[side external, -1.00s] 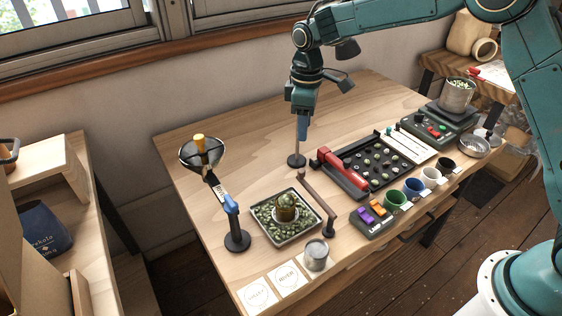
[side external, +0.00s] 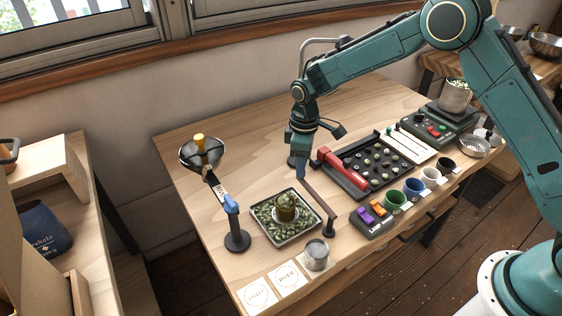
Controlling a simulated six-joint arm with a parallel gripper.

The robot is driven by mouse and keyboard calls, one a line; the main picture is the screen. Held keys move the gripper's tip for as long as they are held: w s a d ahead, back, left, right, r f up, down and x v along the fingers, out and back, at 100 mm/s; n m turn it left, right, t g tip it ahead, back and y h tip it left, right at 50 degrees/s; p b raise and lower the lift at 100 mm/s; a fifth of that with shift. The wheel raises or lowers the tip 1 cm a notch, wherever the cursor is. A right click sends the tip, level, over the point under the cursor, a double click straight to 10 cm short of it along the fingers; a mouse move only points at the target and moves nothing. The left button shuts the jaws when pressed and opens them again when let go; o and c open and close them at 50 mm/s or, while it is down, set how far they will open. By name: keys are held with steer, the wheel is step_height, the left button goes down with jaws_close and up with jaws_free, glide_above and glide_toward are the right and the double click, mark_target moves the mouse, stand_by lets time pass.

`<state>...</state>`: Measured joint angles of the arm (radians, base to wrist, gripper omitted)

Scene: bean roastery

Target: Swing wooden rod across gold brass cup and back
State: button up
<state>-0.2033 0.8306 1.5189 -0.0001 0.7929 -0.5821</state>
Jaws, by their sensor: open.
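The wooden rod (side external: 317,195) is a dark brown bar. Its near end sits on a black post (side external: 330,224) to the right of the bean tray. The gold brass cup (side external: 286,213) stands upright in the square tray (side external: 266,237) and is heaped with green beans. Green beans also lie around it in the tray. The rod is to the right of the cup, not across it. My gripper (side external: 299,175) is open, pointing down at the far end of the rod. It hides that end, and I cannot tell whether its fingers touch the rod.
A funnel on a black stand (side external: 237,240) is left of the tray. A grey metal tin (side external: 316,256) and two white cards (side external: 289,280) are in front. A black sorting board (side external: 366,165) with a red bar (side external: 342,172) is close on the right. The table's back left is clear.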

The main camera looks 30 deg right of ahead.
steer(key=shift+f, duration=1.1)
jaws_close()
